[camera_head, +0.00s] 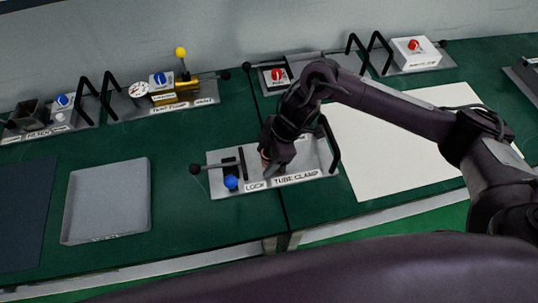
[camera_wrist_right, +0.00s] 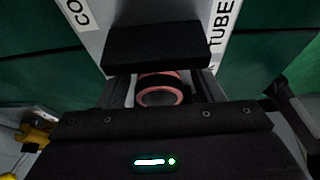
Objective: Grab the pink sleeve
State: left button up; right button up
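The pink sleeve (camera_wrist_right: 160,97) shows in the right wrist view as a ring, seen nearly end-on, between the two fingers of my right gripper (camera_wrist_right: 162,91). The fingers stand apart on either side of it, with what looks like a narrow gap at each side, so the gripper seems open around it. A black block (camera_wrist_right: 157,45) lies just beyond the ring. In the head view my right gripper (camera_head: 272,162) is down over the tube clamp plate (camera_head: 312,158); only a sliver of pink shows beside it. My left gripper is not in view.
The plate carries a blue knob (camera_head: 231,182) and black handles. A grey tray (camera_head: 107,202) lies to the left and a white sheet (camera_head: 400,140) to the right. Fixtures with a yellow ball lever (camera_head: 180,52) and red knobs (camera_head: 277,75) line the back.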

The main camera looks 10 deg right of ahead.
jog(key=c, duration=1)
jog(key=shift+r, duration=0.1)
jog(key=shift+c, duration=0.2)
